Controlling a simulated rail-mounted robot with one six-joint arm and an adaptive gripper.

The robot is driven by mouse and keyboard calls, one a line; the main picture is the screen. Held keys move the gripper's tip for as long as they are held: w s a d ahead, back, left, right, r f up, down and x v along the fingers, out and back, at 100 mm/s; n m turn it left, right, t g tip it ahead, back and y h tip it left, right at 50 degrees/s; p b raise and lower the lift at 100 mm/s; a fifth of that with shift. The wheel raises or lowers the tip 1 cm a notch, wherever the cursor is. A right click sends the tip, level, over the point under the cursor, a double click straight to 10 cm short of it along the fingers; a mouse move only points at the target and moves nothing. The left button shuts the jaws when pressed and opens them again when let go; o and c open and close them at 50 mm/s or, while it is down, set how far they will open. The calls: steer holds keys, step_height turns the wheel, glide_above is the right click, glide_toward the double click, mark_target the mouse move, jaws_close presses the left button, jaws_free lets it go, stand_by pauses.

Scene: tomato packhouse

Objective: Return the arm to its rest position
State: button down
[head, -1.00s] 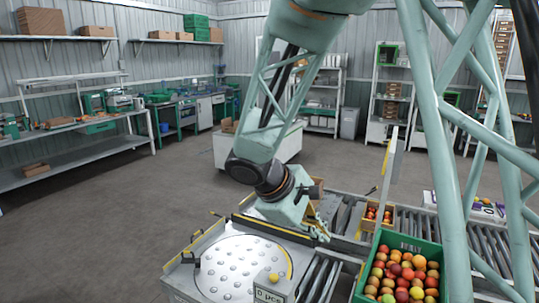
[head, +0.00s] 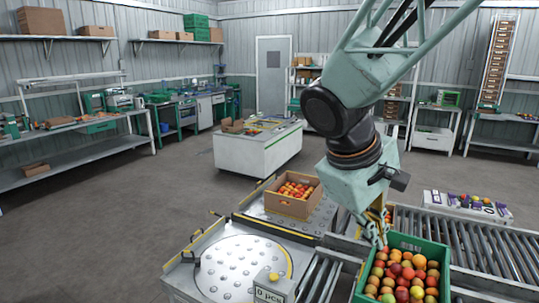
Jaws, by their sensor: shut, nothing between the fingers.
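My arm reaches in from the top right of the head view, its pale green links angled down. My gripper (head: 379,238) points down at the end of the arm. It is shut and empty, at the far left edge of the green crate of tomatoes (head: 446,258) in the picture. Whether it touches the crate cannot be told. Part of a small box behind the gripper is hidden by it.
A brown box of tomatoes (head: 287,207) stands on the ball-top plate left of my gripper. A round ball table (head: 238,266) lies front left. Roller conveyors (head: 485,242) run right. A white table (head: 245,155) stands behind. Open floor lies left.

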steer(key=s+a+r+m+y, duration=0.1)
steer(key=s+r+m+y, duration=0.1)
steer(key=s, duration=1)
steer(key=s+r+m+t+y, duration=0.1)
steer(key=s+m, duration=0.3)
steer(key=s, duration=0.7)
steer(key=shift+s+a+r+t+y, duration=0.3)
steer(key=shift+s+a+r+y, duration=0.05)
steer(key=shift+r+y, duration=0.4)
stand_by(1.0)
